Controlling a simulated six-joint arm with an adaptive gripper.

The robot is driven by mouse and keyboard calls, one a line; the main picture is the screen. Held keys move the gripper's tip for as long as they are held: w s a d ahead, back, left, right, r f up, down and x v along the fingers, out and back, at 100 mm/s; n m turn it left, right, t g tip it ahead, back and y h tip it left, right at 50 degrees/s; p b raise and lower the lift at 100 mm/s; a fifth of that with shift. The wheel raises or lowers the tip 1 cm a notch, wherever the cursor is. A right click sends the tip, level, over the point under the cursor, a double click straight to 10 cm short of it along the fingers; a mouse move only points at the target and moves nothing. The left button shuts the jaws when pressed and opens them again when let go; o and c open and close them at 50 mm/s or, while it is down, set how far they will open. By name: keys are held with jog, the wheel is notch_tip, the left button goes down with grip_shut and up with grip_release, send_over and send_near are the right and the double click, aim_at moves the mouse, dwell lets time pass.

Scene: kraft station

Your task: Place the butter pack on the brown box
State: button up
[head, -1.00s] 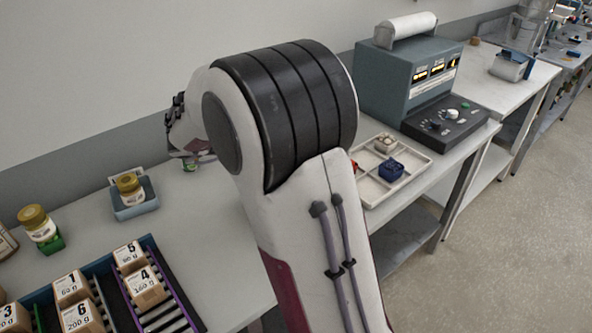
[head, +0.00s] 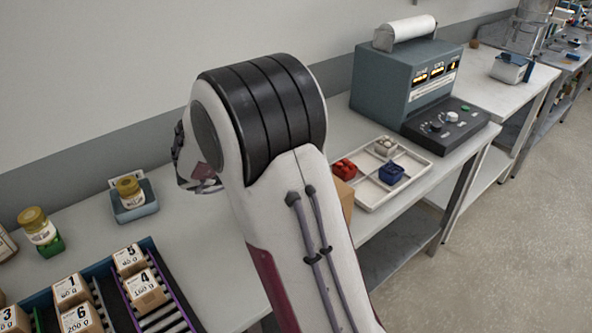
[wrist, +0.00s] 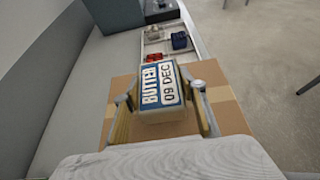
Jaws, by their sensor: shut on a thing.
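The butter pack (wrist: 161,87) has a blue and white label reading "BUTTER 09 DEC" and shows in the wrist view. My gripper (wrist: 163,106) is shut on it, with one finger on each side. The brown box (wrist: 226,110) lies below and around the pack in the wrist view. I cannot tell whether the pack touches the box top. In the head view only a side strip of the brown box (head: 343,197) shows beside my arm. My arm hides the gripper's fingers and the butter pack there.
A white divided tray (head: 412,175) with red, blue and pale items lies beyond the box, before a teal machine (head: 405,80). At left are a jar (head: 130,190) in a blue holder, another jar (head: 37,225), and several numbered boxes (head: 142,290) on roller lanes.

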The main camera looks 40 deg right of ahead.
jog(key=shift+f, duration=1.05)
jog(key=shift+f, duration=0.1)
jog(key=o, duration=1.3)
jog(key=shift+a+r, duration=0.3)
jog(key=shift+a, duration=0.1)
jog(key=v, duration=1.1)
jog(key=shift+r, duration=0.1)
